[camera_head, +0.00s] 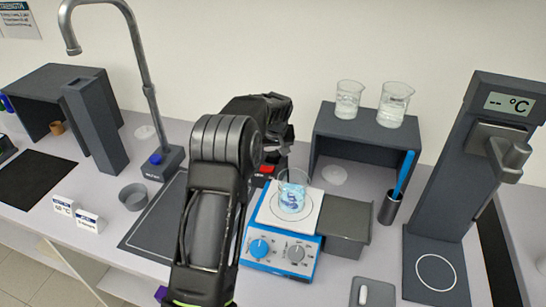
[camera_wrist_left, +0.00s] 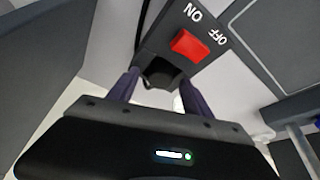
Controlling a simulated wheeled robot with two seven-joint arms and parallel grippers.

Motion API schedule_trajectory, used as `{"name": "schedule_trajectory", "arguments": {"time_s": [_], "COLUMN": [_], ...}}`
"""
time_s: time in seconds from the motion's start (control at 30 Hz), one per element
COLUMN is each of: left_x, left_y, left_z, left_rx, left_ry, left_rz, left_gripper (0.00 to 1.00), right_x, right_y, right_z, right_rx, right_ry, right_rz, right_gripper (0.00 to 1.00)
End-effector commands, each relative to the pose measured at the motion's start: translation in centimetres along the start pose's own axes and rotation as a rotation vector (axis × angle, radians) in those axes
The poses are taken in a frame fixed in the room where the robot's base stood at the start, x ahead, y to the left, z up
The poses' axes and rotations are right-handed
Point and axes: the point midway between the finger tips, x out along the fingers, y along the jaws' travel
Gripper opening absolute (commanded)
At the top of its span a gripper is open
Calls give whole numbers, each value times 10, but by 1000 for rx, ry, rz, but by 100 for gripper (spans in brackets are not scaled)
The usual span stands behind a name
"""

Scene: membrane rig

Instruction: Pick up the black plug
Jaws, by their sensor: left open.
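A dark block with a red switch (camera_wrist_left: 189,43) and ON/OFF lettering shows in the left wrist view; the switch also shows in the head view (camera_head: 267,169). At the block's near end is a black shape (camera_wrist_left: 162,72), which looks like the black plug or its socket; I cannot tell which. My left gripper (camera_wrist_left: 160,88) is open, its two dark fingers on either side of this black shape. Contact is unclear. In the head view my left gripper (camera_head: 272,152) is mostly hidden behind my arm, and the plug is not distinguishable. My right gripper is not in view.
A blue-and-white hotplate (camera_head: 276,258) with a beaker (camera_head: 292,192) stands just right of my arm. A grey shelf (camera_head: 368,149) bearing two beakers is behind. A sink tap (camera_head: 150,92) is on the left. A thermometer stand (camera_head: 450,170) is on the right.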

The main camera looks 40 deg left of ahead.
Motion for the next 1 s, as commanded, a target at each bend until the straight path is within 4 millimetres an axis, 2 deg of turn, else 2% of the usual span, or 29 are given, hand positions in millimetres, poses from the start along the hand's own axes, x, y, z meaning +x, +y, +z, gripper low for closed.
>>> {"name": "schedule_trajectory", "arguments": {"time_s": [0.4,1.0], "left_x": [0,0], "left_y": [0,0], "left_z": [0,0], "left_rx": [0,0], "left_ry": [0,0], "left_rz": [0,0], "left_gripper": [58,10], "right_x": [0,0], "right_y": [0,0], "right_z": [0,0], "right_rx": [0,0], "right_ry": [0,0], "right_rz": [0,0], "right_gripper": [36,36]}}
